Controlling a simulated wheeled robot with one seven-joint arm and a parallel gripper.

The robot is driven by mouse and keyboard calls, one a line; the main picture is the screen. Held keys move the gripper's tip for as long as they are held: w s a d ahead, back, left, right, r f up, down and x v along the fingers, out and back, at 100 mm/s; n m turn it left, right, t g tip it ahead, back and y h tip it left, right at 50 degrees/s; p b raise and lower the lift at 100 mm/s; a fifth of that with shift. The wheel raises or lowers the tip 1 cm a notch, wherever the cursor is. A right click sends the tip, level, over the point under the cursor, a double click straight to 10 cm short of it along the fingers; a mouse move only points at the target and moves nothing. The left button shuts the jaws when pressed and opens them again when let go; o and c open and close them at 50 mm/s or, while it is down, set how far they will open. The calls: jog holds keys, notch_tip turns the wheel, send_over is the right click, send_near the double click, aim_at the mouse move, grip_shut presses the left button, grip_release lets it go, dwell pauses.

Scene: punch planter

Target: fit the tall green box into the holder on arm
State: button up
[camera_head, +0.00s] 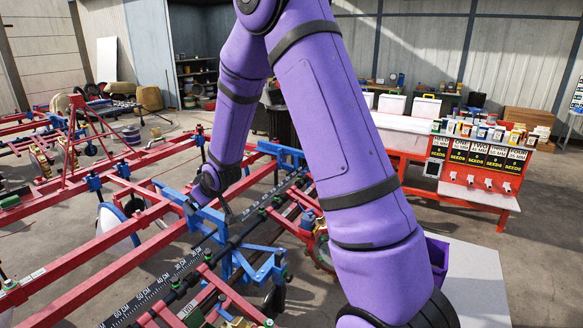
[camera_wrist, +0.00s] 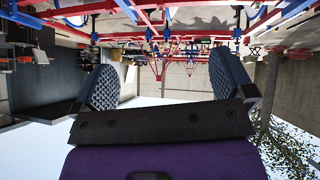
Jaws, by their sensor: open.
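My gripper (camera_head: 208,207) hangs at the end of my purple arm, over the red and blue planter frame (camera_head: 135,253). In the wrist view my gripper (camera_wrist: 165,76) has its two ridged fingers wide apart with nothing between them. I cannot make out a tall green box for certain in either view. A small green piece (camera_head: 195,317) shows low on the planter frame, partly cut off by the picture's bottom edge. Which part is the holder on an arm cannot be told; my own arm covers much of the middle.
A black bar with a centimetre scale (camera_head: 165,300) runs along the planter. At right a red bench (camera_head: 478,197) carries seed boxes (camera_head: 480,154) and small packets. White bins (camera_head: 425,107) stand behind. Shelves (camera_head: 197,83) stand at the back wall.

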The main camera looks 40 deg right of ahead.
jog(key=s+r+m, duration=0.1)
jog(key=s+r, duration=0.7)
jog(key=r, duration=0.4)
jog(key=s+r+g, duration=0.1)
jog(key=s+r, duration=0.3)
jog(key=s, duration=0.6)
jog(key=s+a+r+m+g, duration=0.1)
jog(key=s+r, duration=0.2)
jog(key=s, duration=0.8)
jog(key=s+r+m+g, duration=0.1)
jog(key=s+r, duration=0.3)
jog(key=s, duration=0.6)
jog(key=shift+s+a+r+g, duration=0.2)
jog(key=shift+a+r+g, duration=0.05)
jog(key=shift+r+g, duration=0.1)
